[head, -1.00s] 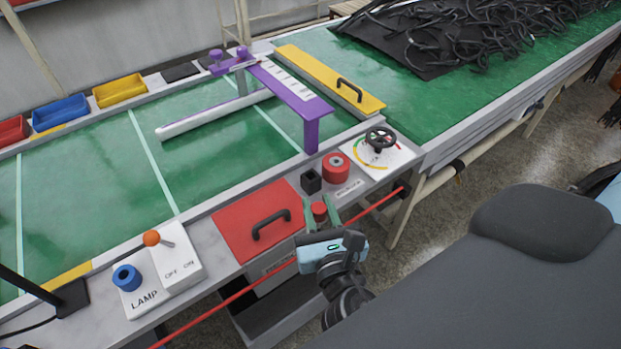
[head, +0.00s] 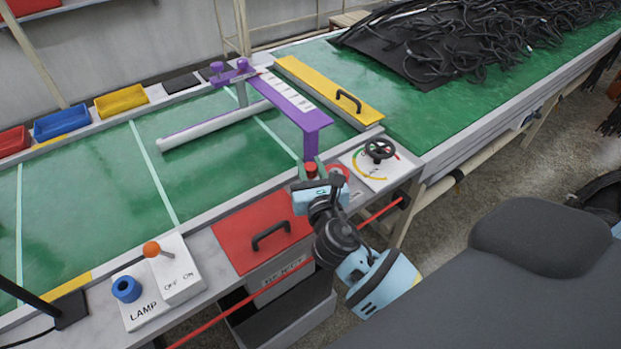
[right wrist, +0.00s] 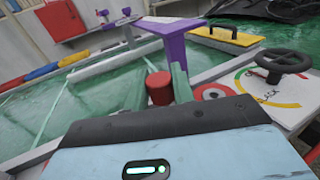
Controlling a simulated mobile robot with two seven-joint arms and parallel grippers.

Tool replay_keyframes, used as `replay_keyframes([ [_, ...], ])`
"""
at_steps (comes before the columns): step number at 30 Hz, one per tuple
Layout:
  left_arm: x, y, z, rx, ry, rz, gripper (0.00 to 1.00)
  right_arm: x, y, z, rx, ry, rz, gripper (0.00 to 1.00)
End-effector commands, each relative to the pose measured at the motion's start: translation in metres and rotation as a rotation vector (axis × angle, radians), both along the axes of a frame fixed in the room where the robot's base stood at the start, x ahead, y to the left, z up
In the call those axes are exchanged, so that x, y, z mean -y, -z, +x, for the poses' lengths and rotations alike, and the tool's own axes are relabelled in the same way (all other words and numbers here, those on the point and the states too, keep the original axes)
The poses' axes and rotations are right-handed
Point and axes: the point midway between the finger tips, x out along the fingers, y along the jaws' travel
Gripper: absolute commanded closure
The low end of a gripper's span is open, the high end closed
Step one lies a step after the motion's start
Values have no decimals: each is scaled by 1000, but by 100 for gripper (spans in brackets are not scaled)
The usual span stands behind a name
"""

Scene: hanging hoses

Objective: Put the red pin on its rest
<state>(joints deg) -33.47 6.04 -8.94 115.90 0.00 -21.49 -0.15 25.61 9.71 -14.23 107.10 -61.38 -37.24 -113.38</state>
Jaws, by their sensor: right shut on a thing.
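My right gripper (head: 308,168) is shut on the red pin (head: 311,169), a short red cylinder between its two green fingers. The pin also shows in the right wrist view (right wrist: 159,88), upright between the fingertips. A red round block with a dark centre (head: 340,170) stands on the bench ledge just right of the gripper, partly covered; it also shows in the right wrist view (right wrist: 212,92). The small black square block on the ledge is hidden behind my gripper. I cannot tell whether the pin touches anything below. My left gripper is not in view.
A purple frame (head: 311,122) stands just behind the gripper. A dial with a black handwheel (head: 379,150) is to the right. A red lid with a handle (head: 240,240) lies front left, and a red cord (head: 240,310) runs along the front edge.

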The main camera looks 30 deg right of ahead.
Motion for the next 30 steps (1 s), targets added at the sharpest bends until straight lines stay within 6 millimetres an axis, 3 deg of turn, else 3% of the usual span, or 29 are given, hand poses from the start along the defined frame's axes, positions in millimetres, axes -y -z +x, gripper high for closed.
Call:
replay_keyframes([
  [8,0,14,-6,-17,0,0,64,0,36,-1,-7,1,0,97],
  [23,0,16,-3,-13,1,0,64,0,41,-1,-3,0,-1,97],
  [24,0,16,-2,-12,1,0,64,0,41,-1,-3,0,-1,72],
  [28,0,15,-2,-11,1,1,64,0,40,-1,-3,0,-1,55],
  [30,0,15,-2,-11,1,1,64,0,40,-1,-2,0,0,53],
])
